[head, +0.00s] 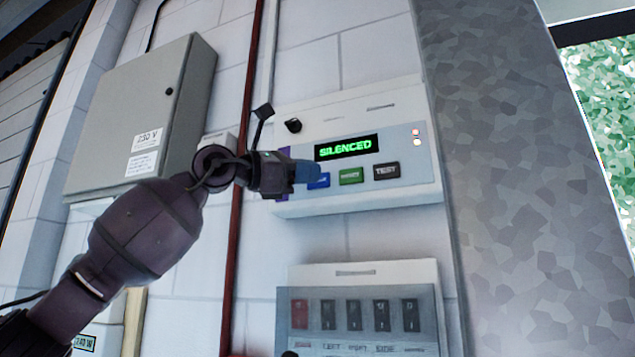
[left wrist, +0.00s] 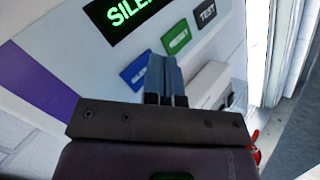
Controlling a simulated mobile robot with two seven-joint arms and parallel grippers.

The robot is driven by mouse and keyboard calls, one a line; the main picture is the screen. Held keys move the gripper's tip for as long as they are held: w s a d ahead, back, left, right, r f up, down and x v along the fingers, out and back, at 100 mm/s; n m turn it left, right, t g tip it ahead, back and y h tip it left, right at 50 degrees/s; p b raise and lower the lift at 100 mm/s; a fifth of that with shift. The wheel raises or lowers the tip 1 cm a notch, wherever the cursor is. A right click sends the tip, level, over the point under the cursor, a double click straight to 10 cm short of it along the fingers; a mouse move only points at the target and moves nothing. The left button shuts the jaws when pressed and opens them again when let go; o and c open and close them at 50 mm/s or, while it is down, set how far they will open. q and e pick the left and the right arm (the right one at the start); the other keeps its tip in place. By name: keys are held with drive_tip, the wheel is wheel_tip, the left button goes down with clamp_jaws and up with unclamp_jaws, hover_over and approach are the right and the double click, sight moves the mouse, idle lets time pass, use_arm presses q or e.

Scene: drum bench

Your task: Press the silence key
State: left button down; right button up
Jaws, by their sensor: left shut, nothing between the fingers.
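The alarm panel (head: 300,203) is a pale box on the white block wall. Its display (head: 358,147) reads "SILENCED" in green. Below it is a row of keys: a blue key (head: 319,181), a green key (head: 351,176) and a black TEST key (head: 386,171). My left gripper (head: 308,172) is shut and empty, its blue fingertips in front of the blue key and hiding part of it. In the left wrist view the fingertips (left wrist: 167,72) lie right beside the blue key (left wrist: 135,71); I cannot tell if they touch it. The blue key's label is too small to read surely.
A grey 230 V cabinet (head: 140,120) hangs at the left, with a red pipe (head: 236,240) between it and the panel. A lower box with several switches (head: 355,316) is below. A grey column (head: 510,180) stands close at the right.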

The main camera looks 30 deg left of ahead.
use_arm(q)
drive_tip(key=shift+s+d+b, duration=0.15)
drive_tip(key=shift+s+b, duration=1.15)
drive_tip(key=shift+s, duration=1.65)
